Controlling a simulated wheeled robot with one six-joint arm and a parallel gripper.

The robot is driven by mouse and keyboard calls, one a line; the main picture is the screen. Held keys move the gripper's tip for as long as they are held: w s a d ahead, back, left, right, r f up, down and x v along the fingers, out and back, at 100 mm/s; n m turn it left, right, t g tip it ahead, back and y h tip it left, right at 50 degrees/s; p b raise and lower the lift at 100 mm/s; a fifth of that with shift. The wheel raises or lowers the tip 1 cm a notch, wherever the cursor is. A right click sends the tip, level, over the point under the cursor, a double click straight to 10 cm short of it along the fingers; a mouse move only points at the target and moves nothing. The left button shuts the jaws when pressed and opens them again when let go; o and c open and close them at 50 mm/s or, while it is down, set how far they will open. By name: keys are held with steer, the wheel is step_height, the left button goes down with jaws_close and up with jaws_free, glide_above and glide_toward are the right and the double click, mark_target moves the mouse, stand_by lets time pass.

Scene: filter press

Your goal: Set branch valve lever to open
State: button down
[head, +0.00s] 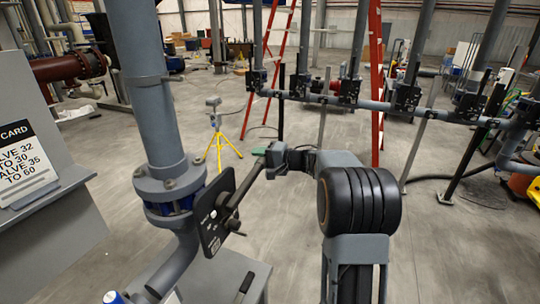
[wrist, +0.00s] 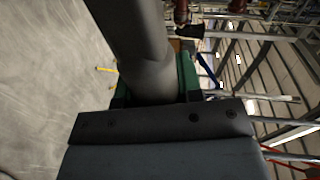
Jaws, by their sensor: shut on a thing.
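The branch valve has a dark plate (head: 217,212) on the grey pipe in the head view. Its grey lever (head: 243,187) slants up and to the right from the plate. My gripper (head: 265,156) is at the upper end of the lever, with a green finger pad showing. In the wrist view the thick grey lever (wrist: 133,45) runs down between the green pads of my gripper (wrist: 152,88), which is shut on it. The fingers and wrist hide the lever's far end.
A vertical grey pipe (head: 140,85) with a flange stands left of my arm. A card (head: 25,165) on a grey stand is at far left. A row of other valves (head: 350,92) on a grey pipe lies behind. A yellow tripod (head: 219,140) stands on open floor.

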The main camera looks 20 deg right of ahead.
steer(key=shift+r, duration=0.25)
steer(key=c, duration=0.8)
jaws_free()
steer(key=shift+s, duration=0.1)
steer(key=b+v, duration=0.1)
steer(key=v, duration=1.2)
steer(key=shift+s+d, duration=0.2)
steer(key=shift+s, duration=0.15)
